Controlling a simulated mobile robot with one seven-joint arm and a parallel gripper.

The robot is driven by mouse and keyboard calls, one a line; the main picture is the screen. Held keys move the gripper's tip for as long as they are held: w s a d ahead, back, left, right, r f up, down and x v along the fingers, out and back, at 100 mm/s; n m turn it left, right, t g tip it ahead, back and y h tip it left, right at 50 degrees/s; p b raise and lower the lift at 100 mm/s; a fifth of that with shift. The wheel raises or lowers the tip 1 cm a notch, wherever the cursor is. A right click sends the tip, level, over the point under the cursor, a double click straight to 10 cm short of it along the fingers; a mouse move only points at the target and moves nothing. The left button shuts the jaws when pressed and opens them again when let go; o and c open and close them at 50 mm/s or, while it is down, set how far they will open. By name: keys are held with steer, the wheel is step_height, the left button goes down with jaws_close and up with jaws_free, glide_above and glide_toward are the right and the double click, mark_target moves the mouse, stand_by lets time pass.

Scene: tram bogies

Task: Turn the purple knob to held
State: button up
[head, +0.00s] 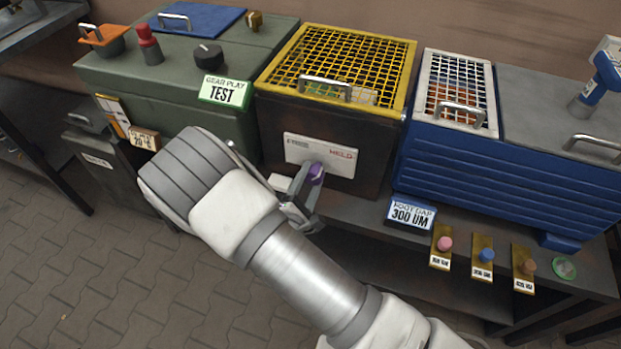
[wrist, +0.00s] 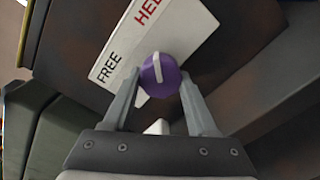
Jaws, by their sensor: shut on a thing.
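The purple knob (head: 317,173) sits on a white label plate (head: 305,151) on the front of a dark box with a yellow mesh lid. The plate reads FREE at left and HELD in red at right. My gripper (head: 304,180) is shut on the knob. In the wrist view the knob (wrist: 161,76) lies between my fingertips (wrist: 160,76). A white line on the knob points up the picture, roughly toward the word HELD. Part of HELD is cut off by the top edge there.
The yellow mesh lid (head: 345,65) has a metal handle. A green box (head: 180,85) with a TEST sign stands left, and a blue box (head: 480,150) stands right. Several coloured pegs on brass plates line the bench's front edge at right.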

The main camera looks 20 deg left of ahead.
steer(key=o, duration=1.4)
steer(key=shift+c, duration=0.2)
steer(key=s+a+p, duration=0.1)
steer(key=s, duration=1.6)
steer(key=shift+s+a+p, duration=0.15)
steer(key=shift+s+p, duration=0.1)
steer(key=shift+p, duration=0.15)
